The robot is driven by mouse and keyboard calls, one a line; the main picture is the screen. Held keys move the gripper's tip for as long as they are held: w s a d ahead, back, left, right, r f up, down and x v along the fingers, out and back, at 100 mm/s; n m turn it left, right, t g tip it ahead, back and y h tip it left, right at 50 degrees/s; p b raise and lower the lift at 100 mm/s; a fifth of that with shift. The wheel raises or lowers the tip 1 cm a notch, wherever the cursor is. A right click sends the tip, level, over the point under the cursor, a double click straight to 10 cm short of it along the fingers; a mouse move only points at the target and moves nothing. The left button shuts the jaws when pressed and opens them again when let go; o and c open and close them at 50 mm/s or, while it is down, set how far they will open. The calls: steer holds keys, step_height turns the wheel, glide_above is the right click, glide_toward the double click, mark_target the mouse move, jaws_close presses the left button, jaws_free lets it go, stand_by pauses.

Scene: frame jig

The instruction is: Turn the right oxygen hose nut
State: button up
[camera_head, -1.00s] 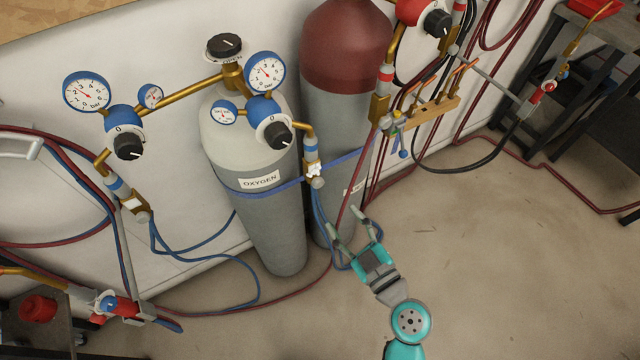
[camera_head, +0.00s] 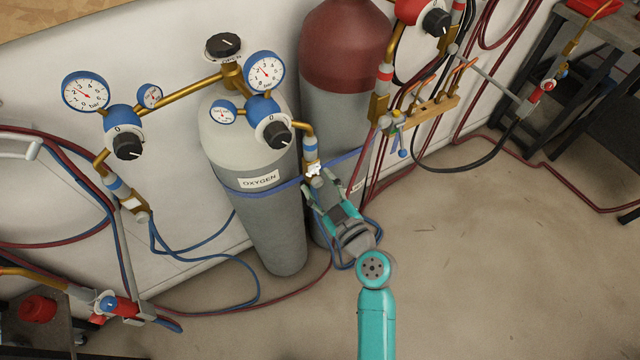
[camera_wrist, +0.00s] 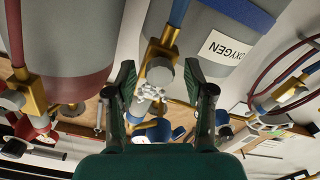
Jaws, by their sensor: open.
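The right oxygen hose nut (camera_head: 314,170) is a small pale silver piece at the lower end of the right oxygen regulator's brass outlet, in front of the blue strap. In the wrist view the nut (camera_wrist: 150,92) shows between and beyond my two fingers. My gripper (camera_head: 319,186) is open and just below the nut in the head view; in the wrist view its fingers (camera_wrist: 158,72) stand apart on either side of the brass fitting and nut. I see no clear contact. The blue hose below the nut is partly hidden by my gripper in the head view.
The grey oxygen cylinder (camera_head: 262,222) stands left of my gripper, and a red-topped cylinder (camera_head: 345,48) behind it. A brass rack (camera_head: 432,110) with a blue-handled valve hangs to the right. Blue hoses (camera_head: 228,300) loop low at left. The floor at right is mostly clear.

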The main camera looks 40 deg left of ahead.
steer(key=shift+c, duration=0.2)
jaws_close()
steer(key=shift+m, duration=0.5)
steer(key=m, duration=0.4)
steer(key=shift+m, duration=0.4)
steer(key=m, duration=0.5)
steer(key=shift+w, duration=0.1)
steer(key=m, duration=0.5)
steer(key=shift+d+f+m, duration=0.1)
steer(key=shift+m, duration=0.3)
steer(key=m, duration=0.6)
